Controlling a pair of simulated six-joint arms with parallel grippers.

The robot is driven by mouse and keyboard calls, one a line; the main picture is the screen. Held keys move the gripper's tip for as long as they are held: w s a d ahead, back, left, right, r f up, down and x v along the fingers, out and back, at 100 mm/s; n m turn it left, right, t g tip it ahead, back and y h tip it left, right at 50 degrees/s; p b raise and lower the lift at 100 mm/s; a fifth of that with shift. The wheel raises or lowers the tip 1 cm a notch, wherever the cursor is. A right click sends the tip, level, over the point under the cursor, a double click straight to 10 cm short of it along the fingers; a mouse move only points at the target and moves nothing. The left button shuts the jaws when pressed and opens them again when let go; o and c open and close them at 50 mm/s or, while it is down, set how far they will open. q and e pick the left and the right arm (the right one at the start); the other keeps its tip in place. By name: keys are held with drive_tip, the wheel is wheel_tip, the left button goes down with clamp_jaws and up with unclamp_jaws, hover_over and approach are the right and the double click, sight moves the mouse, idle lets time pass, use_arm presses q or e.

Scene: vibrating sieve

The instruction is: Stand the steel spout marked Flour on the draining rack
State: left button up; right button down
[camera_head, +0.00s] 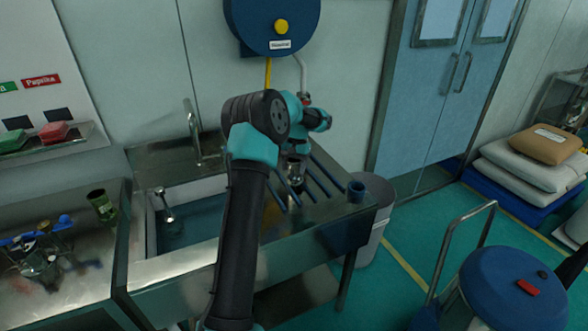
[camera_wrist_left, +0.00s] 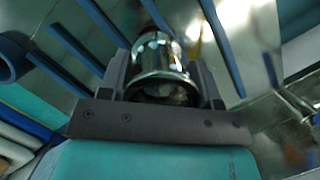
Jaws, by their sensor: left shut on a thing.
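My left gripper (camera_head: 296,163) is shut on a shiny steel spout (camera_head: 295,178) over the draining rack (camera_head: 325,178), which has blue bars. In the left wrist view the steel spout (camera_wrist_left: 160,55) sits between the two fingers of my left gripper (camera_wrist_left: 160,78), its wide round rim toward the camera. Blue bars (camera_wrist_left: 75,55) of the rack lie beyond and beside it. I cannot read a Flour mark on it. I cannot tell whether its far end touches the rack. My right gripper is not in view.
A sink basin (camera_head: 190,222) with a tap (camera_head: 195,135) lies left of the rack. A grey bin (camera_head: 376,225) stands to the right. Small parts clutter the steel table at far left. A round blue unit hangs on the wall.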

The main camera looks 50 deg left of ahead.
use_arm(q)
drive_tip(key=shift+f, duration=0.3)
drive_tip(key=shift+f, duration=0.1)
drive_tip(key=o, duration=1.2)
drive_tip(key=v, duration=1.2)
